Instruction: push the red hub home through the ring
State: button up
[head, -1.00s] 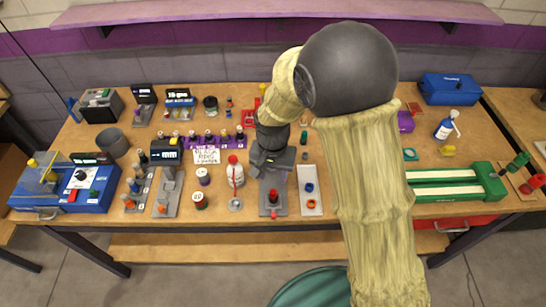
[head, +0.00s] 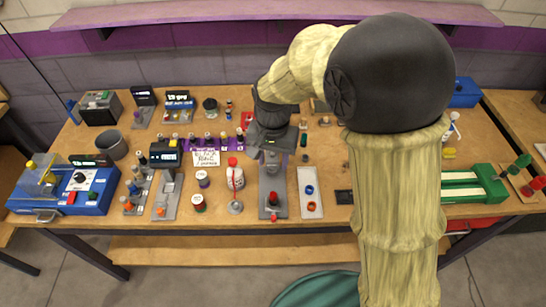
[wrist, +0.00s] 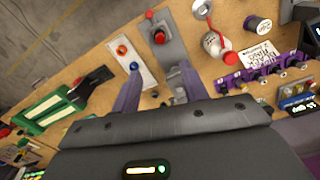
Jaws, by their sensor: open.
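The red hub (head: 273,197) sits on a narrow grey track plate (head: 266,212) near the table's front edge. In the wrist view the red hub (wrist: 159,37) shows as a round red top in a dark surround on the grey plate (wrist: 168,55). I cannot make out clearly which part is the ring. My gripper (head: 271,158) is over the back part of this plate, behind the hub. In the wrist view my gripper (wrist: 160,72) has its two fingers apart with nothing held; the hub lies beyond the fingertips.
A white tray (head: 311,178) with a blue ring (head: 309,190) and an orange ring (head: 311,206) lies just right of the plate. A green device (head: 475,185) is farther right.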

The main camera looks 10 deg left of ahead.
jog(key=shift+d, duration=0.2)
jog(key=c, duration=0.5)
jog(key=shift+t, duration=0.3)
jog(key=d, duration=0.7)
jog(key=shift+w+r, duration=0.25)
grip_shut()
jog(key=s+d+t, duration=0.1)
jog(key=s+d, duration=0.2)
jog(key=d, duration=0.6)
jog(key=s+d+t, duration=0.1)
jog(key=s+d, duration=0.3)
jog(key=d, duration=0.5)
jog(key=shift+s, duration=0.2)
